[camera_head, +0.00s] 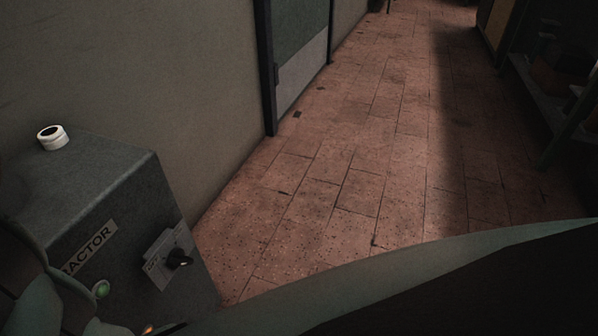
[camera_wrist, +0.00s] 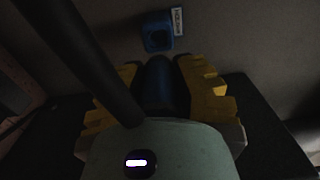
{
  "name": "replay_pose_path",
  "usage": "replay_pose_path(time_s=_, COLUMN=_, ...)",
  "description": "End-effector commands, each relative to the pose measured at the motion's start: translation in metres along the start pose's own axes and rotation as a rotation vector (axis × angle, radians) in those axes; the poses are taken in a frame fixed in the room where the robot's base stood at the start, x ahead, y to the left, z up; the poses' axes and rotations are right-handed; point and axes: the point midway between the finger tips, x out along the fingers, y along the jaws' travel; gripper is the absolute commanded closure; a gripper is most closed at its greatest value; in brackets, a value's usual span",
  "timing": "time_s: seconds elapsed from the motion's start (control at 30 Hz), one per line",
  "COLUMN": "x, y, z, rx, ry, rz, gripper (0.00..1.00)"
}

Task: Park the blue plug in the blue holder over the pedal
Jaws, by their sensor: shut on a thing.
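In the wrist view, my gripper (camera_wrist: 159,68) has its yellow fingers shut on either side of a dark blue plug (camera_wrist: 160,90). The blue holder (camera_wrist: 157,33) is on the grey surface beyond the plug, near the top of the view. It is a small blue block with a darker opening. In the picture the plug's far end lies just below the holder; I cannot tell how much gap is between them. The pedal cannot be made out. Neither plug nor holder shows in the head view.
A thick dark tube (camera_wrist: 92,60) slants down from the upper left, close to my gripper. A small white label (camera_wrist: 178,22) is beside the holder. In the head view, a grey cabinet (camera_head: 110,190) carries a white ring-shaped object (camera_head: 52,137). The tiled floor (camera_head: 350,150) is clear.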

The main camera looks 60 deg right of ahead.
Motion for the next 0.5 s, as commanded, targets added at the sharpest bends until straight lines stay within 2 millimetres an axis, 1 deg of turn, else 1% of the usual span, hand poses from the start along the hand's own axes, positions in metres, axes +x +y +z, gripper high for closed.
replay_pose_path(time_s=0.1, x=-0.003, y=0.000, z=-0.001, rx=-0.001, ry=-0.004, rz=0.000, gripper=1.00)
replay_pose_path(time_s=0.23, x=-0.001, y=0.000, z=-0.001, rx=0.000, ry=-0.003, rz=-0.001, gripper=1.00)
replay_pose_path(time_s=0.5, x=0.012, y=-0.001, z=-0.002, rx=0.001, ry=0.000, rz=-0.004, gripper=1.00)
